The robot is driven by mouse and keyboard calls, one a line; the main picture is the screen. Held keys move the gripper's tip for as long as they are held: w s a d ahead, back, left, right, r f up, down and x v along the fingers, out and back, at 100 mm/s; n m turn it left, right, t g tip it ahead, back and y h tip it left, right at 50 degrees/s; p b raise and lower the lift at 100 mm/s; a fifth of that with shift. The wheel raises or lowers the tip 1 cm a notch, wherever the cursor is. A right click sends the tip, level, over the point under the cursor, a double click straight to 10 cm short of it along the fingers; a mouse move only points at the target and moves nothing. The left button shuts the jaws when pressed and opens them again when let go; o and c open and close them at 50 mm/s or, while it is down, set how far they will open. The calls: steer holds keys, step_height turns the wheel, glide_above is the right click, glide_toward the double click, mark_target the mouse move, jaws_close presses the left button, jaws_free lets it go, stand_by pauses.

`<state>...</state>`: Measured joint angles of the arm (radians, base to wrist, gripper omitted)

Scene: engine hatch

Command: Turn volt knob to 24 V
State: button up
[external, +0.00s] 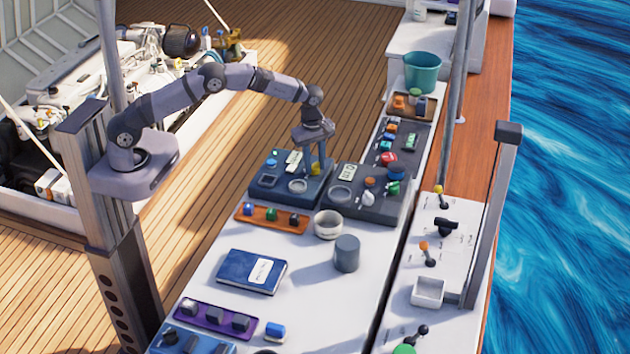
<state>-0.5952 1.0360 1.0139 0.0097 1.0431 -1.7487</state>
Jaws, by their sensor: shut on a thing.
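My gripper (314,170) points down over the right side of a dark blue panel (262,186) on the white bench. It is shut on a small knob at the panel, which I take to be the volt knob. The fingers hide most of the knob, so its pointer and setting cannot be read. The panel also carries a light label or display (293,158), a round pale dial (298,185) and a small blue knob (271,163).
A dark grey panel (372,207) with an orange knob stands close on the right. In front are an orange tray (263,221) with small blocks, a white bowl (328,225), a grey cylinder (346,253) and a blue book (251,272). The bench around the book is clear.

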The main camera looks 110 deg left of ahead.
steer(key=shift+f+m, duration=0.1)
steer(key=shift+m, duration=0.2)
steer(key=m+b, duration=0.1)
steer(key=m, duration=0.3)
steer(key=shift+s+m, duration=0.15)
steer(key=shift+m, duration=0.15)
steer(key=m+b, duration=0.1)
steer(key=m, duration=0.5)
steer(key=shift+s+h, duration=0.1)
steer(key=shift+h, duration=0.2)
steer(key=m, duration=0.5)
steer(key=shift+m, duration=0.4)
steer(key=m, duration=0.5)
steer(key=shift+s+a+m, duration=0.1)
steer(key=shift+a+m, duration=0.05)
steer(key=shift+m, duration=0.15)
steer(key=o, duration=1)
